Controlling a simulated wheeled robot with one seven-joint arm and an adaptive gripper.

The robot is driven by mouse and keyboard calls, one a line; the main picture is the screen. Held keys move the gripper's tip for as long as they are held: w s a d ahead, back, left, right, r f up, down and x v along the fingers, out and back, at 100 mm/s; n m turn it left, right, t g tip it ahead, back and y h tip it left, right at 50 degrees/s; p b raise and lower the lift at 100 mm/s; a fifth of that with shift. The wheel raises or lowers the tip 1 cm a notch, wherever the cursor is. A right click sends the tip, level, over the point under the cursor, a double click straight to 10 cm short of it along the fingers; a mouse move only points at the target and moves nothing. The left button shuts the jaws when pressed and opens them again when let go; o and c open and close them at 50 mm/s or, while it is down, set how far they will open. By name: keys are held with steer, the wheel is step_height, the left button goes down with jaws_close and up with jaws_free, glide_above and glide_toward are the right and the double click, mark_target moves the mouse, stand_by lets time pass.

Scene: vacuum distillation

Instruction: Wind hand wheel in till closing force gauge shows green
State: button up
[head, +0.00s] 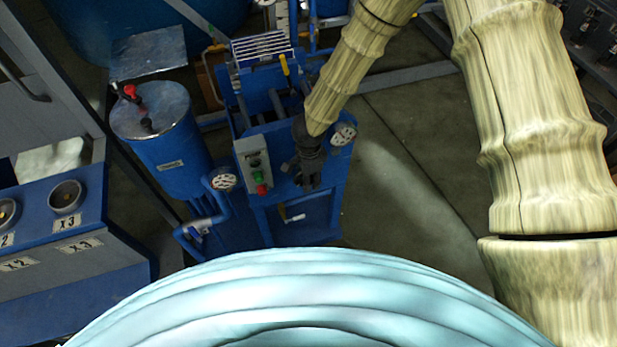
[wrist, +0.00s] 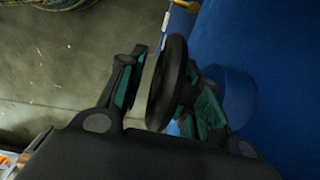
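The black hand wheel (wrist: 168,82) shows nearly edge-on in the wrist view, in front of a blue panel. My gripper (wrist: 165,88) has one finger on each side of the wheel. A gap shows between the left finger and the wheel; the right finger lies close behind it, and I cannot tell whether it touches. In the head view my gripper (head: 307,178) is at the front of the blue machine (head: 320,215), and it hides the wheel. A round white-faced gauge (head: 343,134) sits right of my gripper. Its reading is too small to tell, and I cannot confirm it is the closing force gauge.
A grey control box (head: 254,165) with green and red buttons is just left of my gripper. Another round dial (head: 224,180) is on blue piping further left. A blue tank (head: 170,140) stands beside it. The floor (head: 415,160) right of the machine is clear.

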steer(key=shift+c, duration=0.2)
jaws_close()
steer(key=shift+s+r+p, duration=0.1)
steer(key=shift+r+p, duration=0.05)
steer(key=shift+p, duration=0.4)
steer(key=shift+a+y+p, duration=0.1)
steer(key=shift+y+p, duration=0.7)
steer(key=shift+p, duration=0.25)
steer(key=shift+o, duration=0.2)
jaws_free()
